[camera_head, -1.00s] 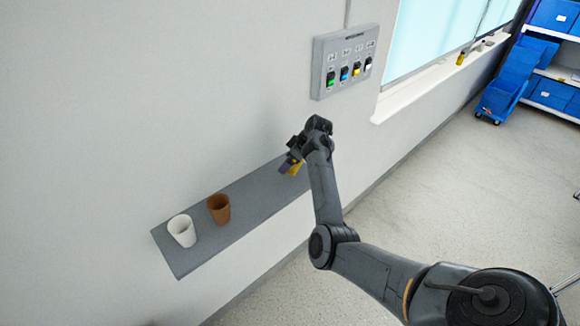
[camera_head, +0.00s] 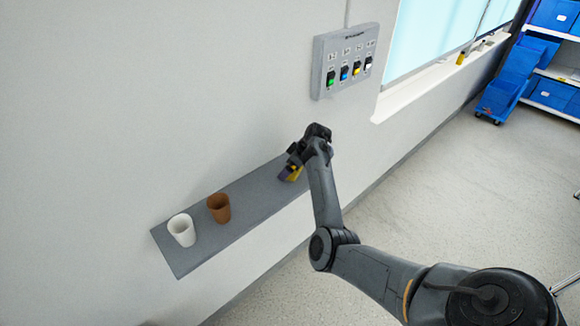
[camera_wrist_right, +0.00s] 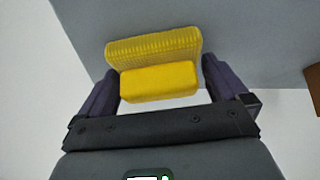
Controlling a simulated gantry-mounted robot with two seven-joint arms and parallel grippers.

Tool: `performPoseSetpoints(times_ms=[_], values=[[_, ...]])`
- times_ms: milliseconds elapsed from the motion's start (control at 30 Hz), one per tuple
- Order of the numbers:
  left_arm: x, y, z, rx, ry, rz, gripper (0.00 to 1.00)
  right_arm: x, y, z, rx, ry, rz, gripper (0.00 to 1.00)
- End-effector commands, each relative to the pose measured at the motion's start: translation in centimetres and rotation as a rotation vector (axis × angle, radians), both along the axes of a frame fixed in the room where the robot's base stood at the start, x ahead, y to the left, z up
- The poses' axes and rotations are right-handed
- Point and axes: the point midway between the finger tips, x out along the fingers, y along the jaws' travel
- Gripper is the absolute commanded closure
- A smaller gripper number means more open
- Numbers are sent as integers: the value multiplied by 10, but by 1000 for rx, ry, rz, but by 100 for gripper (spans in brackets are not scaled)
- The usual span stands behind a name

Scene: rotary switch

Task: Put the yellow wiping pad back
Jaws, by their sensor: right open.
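The yellow wiping pad (camera_wrist_right: 155,65) lies on the grey shelf (camera_wrist_right: 240,25) in the right wrist view, with a ribbed part behind a smooth block. My right gripper (camera_wrist_right: 165,85) is open, with one finger on each side of the pad and a visible gap on the right side. My left gripper is not in view.
A brown cup (camera_head: 219,209) and a white cup (camera_head: 182,230) stand on the left part of the shelf. A switch panel (camera_head: 344,62) is on the wall above. The shelf between the brown cup and my gripper is clear.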

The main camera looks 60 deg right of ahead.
Motion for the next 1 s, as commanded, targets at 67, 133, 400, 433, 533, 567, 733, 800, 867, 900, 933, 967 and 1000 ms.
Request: performPoseSetpoints(times_ms=[67,133,400,433,533,567,733,800,867,900,933,967,1000], values=[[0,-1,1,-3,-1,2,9,-2,-1,5,-2,-1,-1,0],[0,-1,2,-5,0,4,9,-5,-2,12,-3,-2,-2,0],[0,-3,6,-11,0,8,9,-28,-5,52,-4,-3,-2,0],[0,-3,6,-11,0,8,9,-31,-5,57,-3,-1,-2,0],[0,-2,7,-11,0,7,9,-40,-6,73,-4,-2,-1,0],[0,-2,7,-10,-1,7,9,-42,-6,77,-4,-2,-1,0],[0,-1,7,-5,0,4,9,-53,-8,95,-2,-2,-1,0],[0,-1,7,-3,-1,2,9,-56,-8,100,-2,-1,-1,0],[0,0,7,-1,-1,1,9,-57,-8,103,-2,-1,-1,0],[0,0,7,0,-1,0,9,-58,-8,104,-4,1,-2,0],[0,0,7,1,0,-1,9,-59,-8,104,-6,3,-3,0],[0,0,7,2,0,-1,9,-60,-7,104,-10,8,-5,0],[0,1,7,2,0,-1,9,-62,-6,102,-18,17,-9,0]])
